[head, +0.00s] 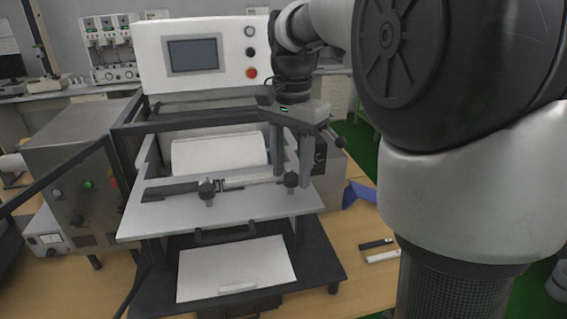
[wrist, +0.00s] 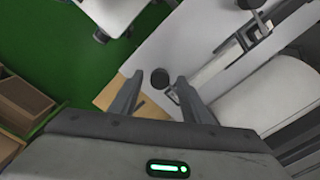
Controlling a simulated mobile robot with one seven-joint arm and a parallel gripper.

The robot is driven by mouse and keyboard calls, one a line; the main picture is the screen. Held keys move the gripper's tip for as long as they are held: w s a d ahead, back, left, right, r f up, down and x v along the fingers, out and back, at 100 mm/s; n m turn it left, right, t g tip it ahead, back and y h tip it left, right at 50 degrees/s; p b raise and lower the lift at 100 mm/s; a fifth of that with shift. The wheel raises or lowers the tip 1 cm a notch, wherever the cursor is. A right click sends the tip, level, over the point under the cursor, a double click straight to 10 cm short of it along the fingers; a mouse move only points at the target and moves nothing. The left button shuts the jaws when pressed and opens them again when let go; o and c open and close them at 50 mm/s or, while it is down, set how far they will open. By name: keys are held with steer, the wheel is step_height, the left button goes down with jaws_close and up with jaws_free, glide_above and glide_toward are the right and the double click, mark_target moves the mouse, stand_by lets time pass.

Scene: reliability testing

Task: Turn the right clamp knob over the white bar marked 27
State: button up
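The right clamp knob (head: 291,181) is small, black and round, on the right of the machine's pale plate (head: 240,203). A white bar (head: 232,185) runs left from it; I cannot read a number on it. My gripper (head: 292,186) points down over the right knob, with a finger on each side. In the wrist view the knob (wrist: 160,79) shows in the gap between the open fingertips of my gripper (wrist: 157,80), and no finger visibly touches it. The left clamp knob (head: 207,188) stands apart on the plate, beside a dark bar (head: 168,189).
A white roller (head: 218,153) lies behind the bars, and a control panel with a screen (head: 193,55) stands above. A lever with a ball end (head: 340,142) sticks out at right. A lower white sheet (head: 220,268) lies in front. Dark and white pieces (head: 377,244) lie on the table at right.

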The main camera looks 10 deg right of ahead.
mark_target(291, 176)
step_height(291, 176, up, 17)
steer(key=p, duration=0.2)
steer(key=shift+r, duration=0.2)
steer(key=shift+s, duration=0.1)
stand_by(0.4)
steer(key=s+f+n+t, duration=0.5)
steer(key=s+f+n, duration=0.5)
steer(key=s+f, duration=0.7)
steer(key=shift+s+a+f+t, duration=0.25)
steer(key=shift+s+f+t, duration=0.05)
steer(key=shift+s+f, duration=0.15)
